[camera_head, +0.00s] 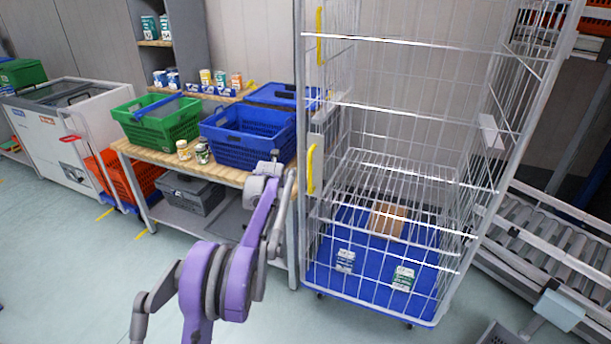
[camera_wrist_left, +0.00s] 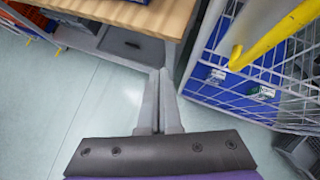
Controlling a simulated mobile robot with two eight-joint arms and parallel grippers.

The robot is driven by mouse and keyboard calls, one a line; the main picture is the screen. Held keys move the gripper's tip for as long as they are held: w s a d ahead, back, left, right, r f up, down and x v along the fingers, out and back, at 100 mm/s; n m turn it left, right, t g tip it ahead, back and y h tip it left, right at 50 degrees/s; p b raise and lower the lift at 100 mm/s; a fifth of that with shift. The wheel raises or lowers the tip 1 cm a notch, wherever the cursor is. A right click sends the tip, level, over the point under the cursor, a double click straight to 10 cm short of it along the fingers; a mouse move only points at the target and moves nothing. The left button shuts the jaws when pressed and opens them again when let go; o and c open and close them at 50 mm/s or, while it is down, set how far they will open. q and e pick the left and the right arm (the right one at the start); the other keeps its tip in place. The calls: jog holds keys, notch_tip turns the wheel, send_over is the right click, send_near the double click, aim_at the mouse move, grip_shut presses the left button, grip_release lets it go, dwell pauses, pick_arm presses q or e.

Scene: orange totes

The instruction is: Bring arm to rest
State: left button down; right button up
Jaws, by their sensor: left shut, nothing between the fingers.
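My left arm (camera_head: 232,275), purple and grey, rises from the bottom left in the head view. It reaches up in front of the wooden table's right end, beside the roll cage. In the left wrist view my left gripper (camera_wrist_left: 159,85) is shut and empty. Its fingers are together, over the floor between the table and the cage. In the head view the fingertips cannot be made out clearly. My right gripper does not show in either view.
The wire roll cage (camera_head: 372,295) with a blue base holds cartons and a brown box. The wooden table (camera_head: 225,172) carries green and blue crates. A roller conveyor (camera_head: 550,240) stands at right, a white freezer cabinet (camera_head: 45,135) at left. Floor at the lower left is clear.

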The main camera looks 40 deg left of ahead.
pick_arm(q)
jog(key=shift+d+r, duration=0.1)
jog(key=s+d+r+n+h+p, duration=0.1)
jog(key=s+d+r+n, duration=0.2)
jog(key=d, duration=0.6)
jog(key=s+d+r+n+h+p, duration=0.1)
jog(key=s+d+n, duration=0.3)
jog(key=d, duration=0.5)
jog(key=s+d+r+n+h, duration=0.1)
jog(key=s+d+r+n, duration=0.3)
jog(key=d, duration=0.6)
jog(key=s+d+f+n+h+p, duration=0.1)
jog(key=s+d+f+n, duration=0.1)
jog(key=s+d+n, duration=0.3)
jog(key=s+d+f+n+h+p, duration=0.1)
jog(key=s+d+f+n, duration=0.2)
jog(key=s+d+n, duration=0.3)
jog(key=s+d+f+n+g+h, duration=0.1)
jog(key=s+d+n, duration=0.4)
jog(key=s, duration=0.5)
jog(key=shift+s+d+f+n+p, duration=0.2)
jog(key=shift+d+f+n+p, duration=0.15)
jog(key=shift+d+f, duration=0.7)
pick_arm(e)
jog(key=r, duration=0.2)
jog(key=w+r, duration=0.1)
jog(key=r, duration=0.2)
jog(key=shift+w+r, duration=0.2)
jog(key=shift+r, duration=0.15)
